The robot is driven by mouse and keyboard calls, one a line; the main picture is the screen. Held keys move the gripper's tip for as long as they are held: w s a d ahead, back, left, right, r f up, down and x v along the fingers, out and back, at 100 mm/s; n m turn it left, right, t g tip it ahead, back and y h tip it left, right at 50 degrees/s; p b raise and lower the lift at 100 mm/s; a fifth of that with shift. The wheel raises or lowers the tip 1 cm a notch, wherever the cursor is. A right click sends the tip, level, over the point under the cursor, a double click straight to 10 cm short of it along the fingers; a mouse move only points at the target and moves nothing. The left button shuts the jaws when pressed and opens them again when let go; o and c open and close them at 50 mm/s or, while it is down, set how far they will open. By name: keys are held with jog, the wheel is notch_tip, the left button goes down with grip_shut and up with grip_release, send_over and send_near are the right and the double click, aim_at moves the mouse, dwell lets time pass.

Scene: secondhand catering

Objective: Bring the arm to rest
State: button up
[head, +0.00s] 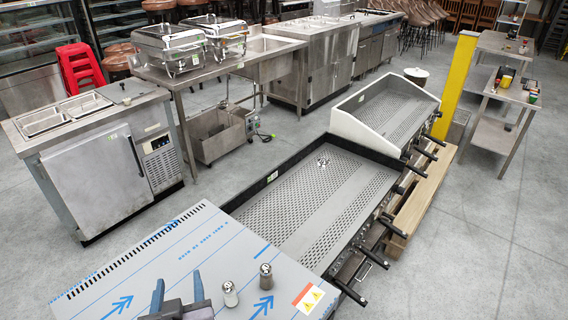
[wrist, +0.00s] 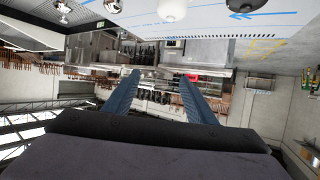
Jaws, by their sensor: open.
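My gripper (head: 178,290) is low in the head view, over the near part of a steel top (head: 150,262) printed with blue arrows. Its two dark blue fingers stand apart with nothing between them. In the wrist view the fingers (wrist: 158,84) are also spread and empty, with the room appearing upside down beyond them.
A griddle with a perforated plate (head: 318,200) adjoins the steel top, with black handles along its right side. A steel counter fridge (head: 95,175) stands at the left. A yellow post (head: 455,88) rises at the right. Open grey floor (head: 500,240) lies at the right.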

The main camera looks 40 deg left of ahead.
jog(key=w+d+f+m+g+h, duration=0.1)
jog(key=w+d+m+h, duration=0.1)
jog(key=w+d, duration=0.7)
jog(key=w+d+f+m+h, duration=0.15)
jog(key=w+d, duration=0.35)
jog(key=w, duration=0.7)
jog(key=w+d+f+m+h, duration=0.15)
jog(key=w+d, duration=0.25)
jog(key=d, duration=0.5)
jog(key=d+f+m+g+h, duration=0.3)
jog(key=d+h, duration=0.1)
jog(key=d, duration=1.6)
jog(key=s+d+m+g+h, duration=0.1)
jog(key=s+d, duration=0.3)
jog(key=d, duration=0.3)
jog(key=s+d+m+g+h, duration=0.1)
jog(key=s+d+m+g, duration=0.1)
jog(key=s+d, duration=0.2)
jog(key=d+f, duration=0.1)
jog(key=d, duration=0.2)
jog(key=shift+s+d+m, duration=0.3)
